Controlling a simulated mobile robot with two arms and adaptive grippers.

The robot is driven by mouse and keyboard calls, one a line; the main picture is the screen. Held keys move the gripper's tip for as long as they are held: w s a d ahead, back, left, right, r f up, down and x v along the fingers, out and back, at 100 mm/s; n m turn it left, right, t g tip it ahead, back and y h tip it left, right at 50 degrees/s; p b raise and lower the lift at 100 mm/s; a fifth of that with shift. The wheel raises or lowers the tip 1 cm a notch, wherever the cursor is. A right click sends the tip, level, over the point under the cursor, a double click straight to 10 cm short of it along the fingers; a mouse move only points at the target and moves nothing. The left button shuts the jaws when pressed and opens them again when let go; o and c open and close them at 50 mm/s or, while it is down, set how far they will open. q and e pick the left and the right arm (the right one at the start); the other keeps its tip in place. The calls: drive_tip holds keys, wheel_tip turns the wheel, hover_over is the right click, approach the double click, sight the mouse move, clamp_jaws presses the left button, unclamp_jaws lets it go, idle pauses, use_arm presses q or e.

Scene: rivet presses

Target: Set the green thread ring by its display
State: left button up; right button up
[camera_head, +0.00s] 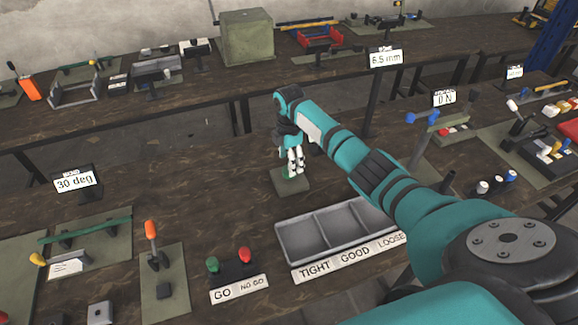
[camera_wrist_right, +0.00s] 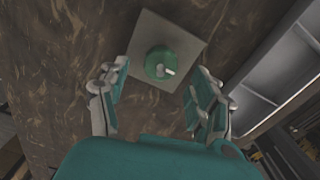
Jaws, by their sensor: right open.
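The green thread ring (camera_wrist_right: 160,64) sits on a grey square base plate (camera_wrist_right: 191,37), with a pale pin showing at its middle in the wrist view. In the head view the ring (camera_head: 288,174) is mostly hidden behind my right gripper (camera_head: 293,168). My right gripper is open, pointing down, its two fingers apart on either side of the ring's near part in the wrist view. I cannot tell whether they touch it. Displays read "30 deg" (camera_head: 75,181), "6.5 mm" (camera_head: 386,58) and "0 N" (camera_head: 444,98). I cannot tell which belongs to the ring. My left gripper is not in view.
A grey tray (camera_head: 279,246) labelled TIGHT, GOOD and LOOSE stands just right of the base plate. Green and red GO/NO GO knobs (camera_head: 228,262) and an orange-handled lever (camera_head: 151,231) are at front left. Bare tabletop lies left of the plate.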

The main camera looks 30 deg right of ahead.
wheel_tip(320, 180, up, 9)
drive_tip(key=shift+f, duration=0.15)
drive_tip(key=shift+f, duration=0.1)
idle(0.5)
